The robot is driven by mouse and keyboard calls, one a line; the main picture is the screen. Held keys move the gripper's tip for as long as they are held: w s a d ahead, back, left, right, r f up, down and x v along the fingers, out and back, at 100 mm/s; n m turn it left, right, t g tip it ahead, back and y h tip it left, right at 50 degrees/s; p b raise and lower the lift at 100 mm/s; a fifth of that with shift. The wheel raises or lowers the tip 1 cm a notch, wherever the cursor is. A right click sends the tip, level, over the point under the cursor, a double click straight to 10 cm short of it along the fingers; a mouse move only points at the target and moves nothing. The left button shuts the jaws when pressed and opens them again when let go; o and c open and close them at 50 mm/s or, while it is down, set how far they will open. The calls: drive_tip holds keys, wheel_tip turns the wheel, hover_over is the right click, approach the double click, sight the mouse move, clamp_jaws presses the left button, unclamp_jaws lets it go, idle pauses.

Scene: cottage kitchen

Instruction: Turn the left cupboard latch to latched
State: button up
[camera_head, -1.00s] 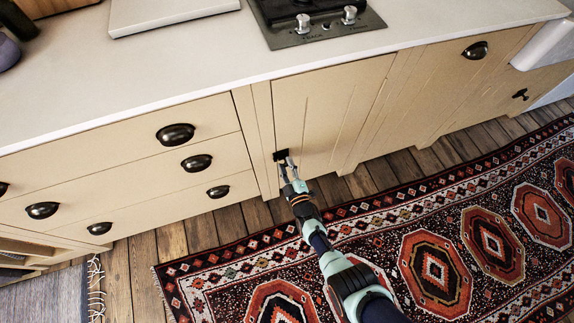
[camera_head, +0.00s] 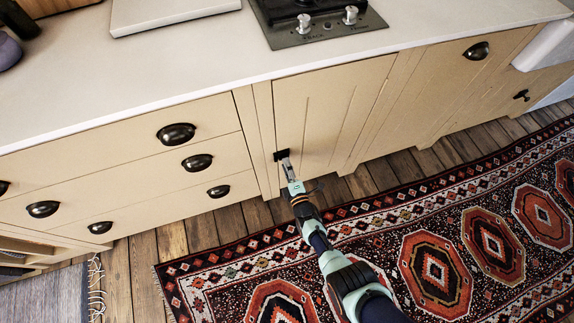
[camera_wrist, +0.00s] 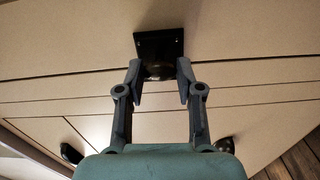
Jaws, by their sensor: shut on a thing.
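The left cupboard latch (camera_head: 281,154) is a small black fitting on the left edge of the cream cupboard door (camera_head: 335,105). In the wrist view the latch (camera_wrist: 158,48) shows as a black square plate with a rounded part below it. My gripper (camera_head: 288,163) is at the latch. In the wrist view its two fingers (camera_wrist: 159,88) stand on either side of the latch's rounded part and are shut on it. The fingers partly hide the latch, and I cannot tell its turn position.
Drawers with black cup handles (camera_head: 176,133) are to the left of the door. A second black knob (camera_head: 521,95) is at the far right. The worktop (camera_head: 200,68) overhangs above. A patterned rug (camera_head: 400,240) covers the floor.

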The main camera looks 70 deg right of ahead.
idle(0.4)
drive_tip(key=o, duration=1.2)
drive_tip(key=shift+c, duration=0.2)
drive_tip(key=v, duration=1.2)
